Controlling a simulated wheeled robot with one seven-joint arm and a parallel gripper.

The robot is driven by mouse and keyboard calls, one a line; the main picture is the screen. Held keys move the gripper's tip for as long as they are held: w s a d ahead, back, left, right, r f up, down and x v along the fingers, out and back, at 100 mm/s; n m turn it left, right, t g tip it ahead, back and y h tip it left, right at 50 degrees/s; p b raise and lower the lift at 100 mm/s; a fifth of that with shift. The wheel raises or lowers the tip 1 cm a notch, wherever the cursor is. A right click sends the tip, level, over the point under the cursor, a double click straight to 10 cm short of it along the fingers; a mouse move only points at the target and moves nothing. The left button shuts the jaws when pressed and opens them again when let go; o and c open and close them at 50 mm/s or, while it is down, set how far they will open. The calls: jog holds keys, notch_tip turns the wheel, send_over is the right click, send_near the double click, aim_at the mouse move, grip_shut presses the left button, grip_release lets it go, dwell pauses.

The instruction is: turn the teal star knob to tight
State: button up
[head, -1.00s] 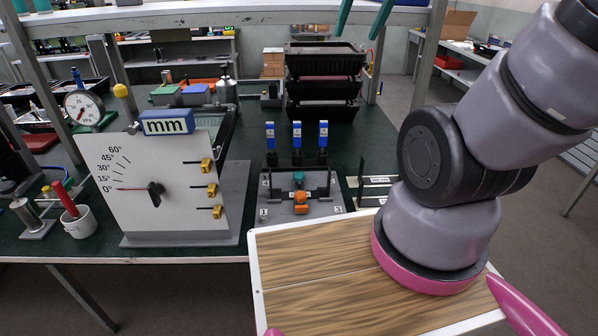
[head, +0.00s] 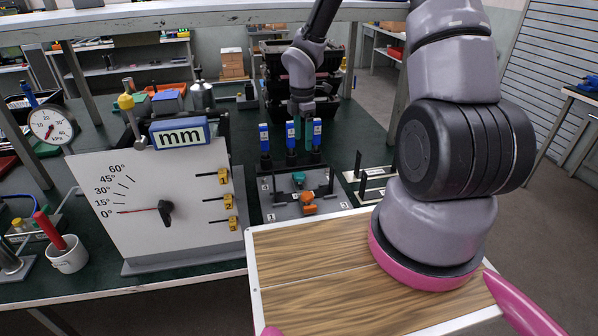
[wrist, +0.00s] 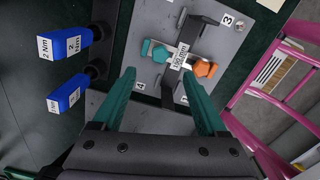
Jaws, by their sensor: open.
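The small teal star knob (head: 299,178) sits on the grey fixture plate (head: 280,213), behind the orange knob (head: 308,198). In the wrist view the teal knob (wrist: 158,51) lies left of a bar labelled 130 mm (wrist: 182,57), and the orange knob (wrist: 204,69) lies right of it. My gripper (head: 303,138) points down above the back of the fixture, among the blue-topped tools, apart from the knob. In the wrist view its teal fingers (wrist: 158,74) are spread with nothing between them. The knob's tight mark cannot be made out.
A white angle board (head: 140,215) stands left. Black bins (head: 270,60) are behind. A wooden top (head: 320,270) is in front.

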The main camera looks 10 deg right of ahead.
aim_at(300, 175)
jog(key=shift+n, duration=0.5)
jog(key=f, duration=1.3)
jog(key=shift+a, duration=0.4)
jog(key=shift+r, duration=0.1)
grip_shut()
